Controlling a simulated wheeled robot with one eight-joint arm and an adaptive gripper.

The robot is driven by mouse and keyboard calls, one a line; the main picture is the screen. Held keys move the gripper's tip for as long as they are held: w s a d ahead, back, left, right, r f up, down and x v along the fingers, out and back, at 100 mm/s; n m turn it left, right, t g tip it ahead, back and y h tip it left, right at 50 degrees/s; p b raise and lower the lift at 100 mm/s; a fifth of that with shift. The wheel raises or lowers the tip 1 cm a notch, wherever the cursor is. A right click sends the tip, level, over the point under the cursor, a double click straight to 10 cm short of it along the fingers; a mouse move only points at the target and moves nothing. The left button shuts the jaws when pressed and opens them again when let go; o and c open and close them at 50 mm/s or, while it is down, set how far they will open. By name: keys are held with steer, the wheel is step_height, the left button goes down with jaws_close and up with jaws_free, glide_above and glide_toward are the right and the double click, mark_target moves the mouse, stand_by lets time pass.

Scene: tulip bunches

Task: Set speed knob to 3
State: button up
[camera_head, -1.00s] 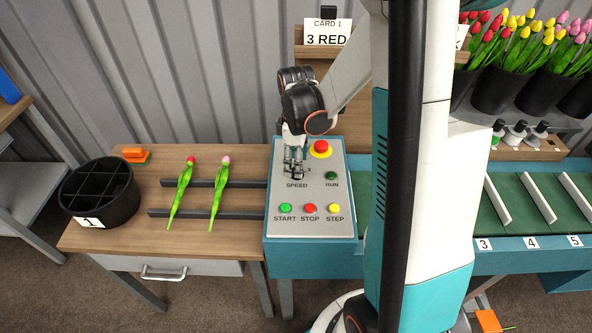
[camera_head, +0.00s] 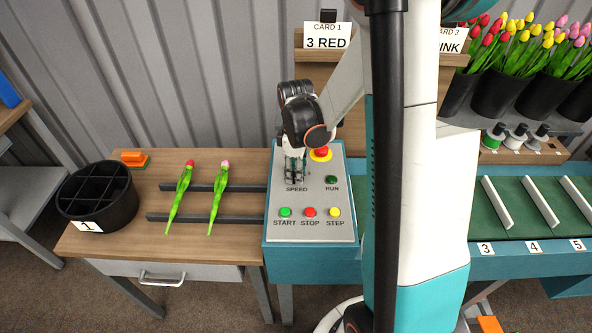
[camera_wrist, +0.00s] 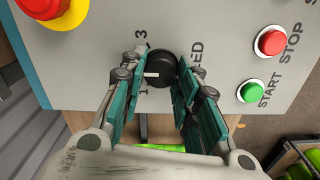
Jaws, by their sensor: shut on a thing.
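The speed knob (camera_wrist: 162,66) is round and black with a white pointer line, on the grey control panel (camera_head: 333,237). In the wrist view its pointer aims left, between the printed 3 and 1; no label shows clearly there. My gripper (camera_wrist: 163,76) is shut on the knob, one teal finger on each side. In the head view my gripper (camera_head: 296,172) comes down over the panel above the word SPEED and mostly hides the knob.
The red stop button on a yellow base (camera_head: 321,153) is close beside my gripper. START (camera_head: 285,212), STOP (camera_head: 310,212) and STEP (camera_head: 335,212) are in front. Two tulips lie on rails at left.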

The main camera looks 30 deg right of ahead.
steer(key=m, duration=0.5)
steer(key=shift+m+b, duration=0.3)
steer(key=m, duration=0.6)
steer(key=shift+d, duration=0.15)
steer(key=shift+w, duration=0.1)
stand_by(0.4)
steer(key=o, duration=1.1)
steer(key=shift+c, duration=0.2)
step_height(320, 180, up, 12)
